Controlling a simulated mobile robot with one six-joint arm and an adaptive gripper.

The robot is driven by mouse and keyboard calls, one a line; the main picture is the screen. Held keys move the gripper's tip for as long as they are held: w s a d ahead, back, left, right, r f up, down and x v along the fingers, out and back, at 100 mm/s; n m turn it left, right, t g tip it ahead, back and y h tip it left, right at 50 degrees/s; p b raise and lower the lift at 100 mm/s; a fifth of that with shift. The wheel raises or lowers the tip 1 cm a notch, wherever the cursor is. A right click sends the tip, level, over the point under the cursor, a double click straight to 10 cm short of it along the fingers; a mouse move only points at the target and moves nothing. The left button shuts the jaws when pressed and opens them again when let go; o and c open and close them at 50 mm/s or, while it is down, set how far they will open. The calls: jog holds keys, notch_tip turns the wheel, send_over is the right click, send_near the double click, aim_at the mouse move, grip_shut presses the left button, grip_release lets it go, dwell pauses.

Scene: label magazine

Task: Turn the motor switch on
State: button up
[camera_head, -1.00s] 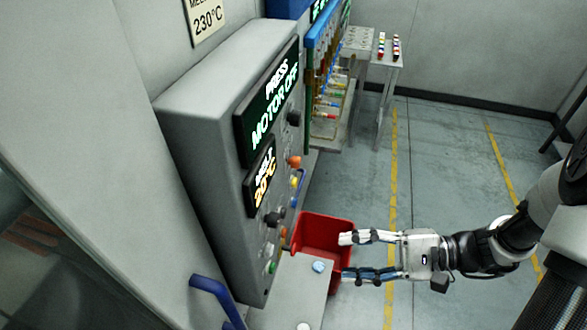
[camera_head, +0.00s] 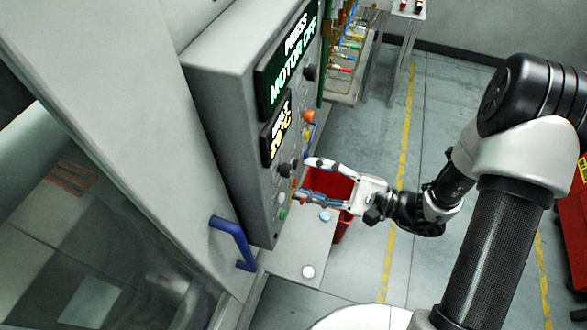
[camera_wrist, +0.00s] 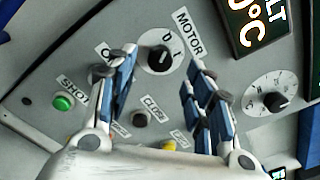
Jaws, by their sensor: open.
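The motor switch (camera_wrist: 159,58) is a black rotary knob on a white round dial, under a label reading MOTOR, on the grey control panel. In the wrist view it sits between and beyond my two fingertips, apart from them as far as I can tell. My gripper (camera_wrist: 160,85) is open and empty, pointing at the panel. In the head view my gripper (camera_head: 306,178) is close to the lower part of the panel (camera_head: 262,205), and its fingers partly cover the controls there. The upper display (camera_head: 290,62) reads PRESS MOTOR OFF.
A dial knob (camera_wrist: 275,102) is right of the motor switch. A green button (camera_wrist: 63,102) is at lower left. Small buttons lie below, partly behind my fingers. In the head view, a red bin (camera_head: 330,185) is behind my gripper, and a blue handle (camera_head: 232,240) is left of the ledge (camera_head: 290,255).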

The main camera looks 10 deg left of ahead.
aim_at(286, 171)
jog(key=a, duration=0.5)
jog(key=shift+w, duration=0.3)
jog(key=c, duration=1.1)
